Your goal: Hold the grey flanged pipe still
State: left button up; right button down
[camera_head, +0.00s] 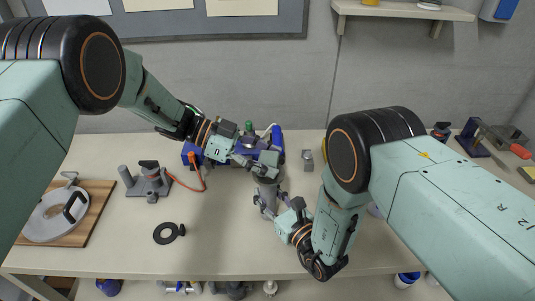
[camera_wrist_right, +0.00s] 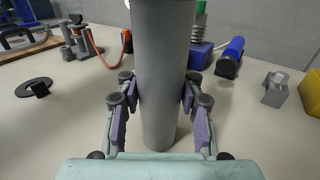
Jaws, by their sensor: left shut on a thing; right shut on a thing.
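The grey flanged pipe (camera_head: 266,189) stands about upright near the middle of the table. In the right wrist view the pipe (camera_wrist_right: 162,75) is a smooth grey cylinder whose top is out of frame. My right gripper (camera_head: 270,203) comes from the lower right and is shut around the pipe's lower part; its purple-padded fingers (camera_wrist_right: 160,105) lie on both sides of it. My left gripper (camera_head: 256,162) comes from the upper left and is shut on a grey-green piece at the pipe's upper end. The gripper partly hides this piece, so its exact shape is unclear. Whether the pipe touches the table is unclear.
Behind stand a blue block (camera_head: 190,151), a blue cylinder (camera_wrist_right: 231,57) and a small grey block (camera_head: 308,160). To the left are a grey fixture (camera_head: 148,183) with a red cable, a black ring (camera_head: 165,235) and a wooden board (camera_head: 95,212). The front middle tabletop is clear.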

aim_at(268, 183)
pick_arm(q)
jog(key=s, duration=0.4)
jog(key=shift+f, duration=0.1)
pick_arm(e)
jog(key=shift+s+f, duration=0.2)
jog(key=shift+f, duration=0.15)
pick_arm(q)
jog(key=shift+s, duration=0.25)
notch_tip(268, 183, up, 8)
jog(key=shift+r, duration=0.2)
pick_arm(e)
jog(key=c, duration=1.4)
grip_release()
jog(key=o, duration=0.4)
jog(key=shift+w+r, duration=0.1)
jog(key=shift+w, duration=0.15)
pick_arm(q)
jog(key=shift+w, duration=0.1)
pick_arm(e)
jog(key=shift+o, duration=1.1)
jog(key=shift+r, duration=0.1)
jog(key=shift+s+d, duration=0.1)
jog(key=shift+s, duration=0.1)
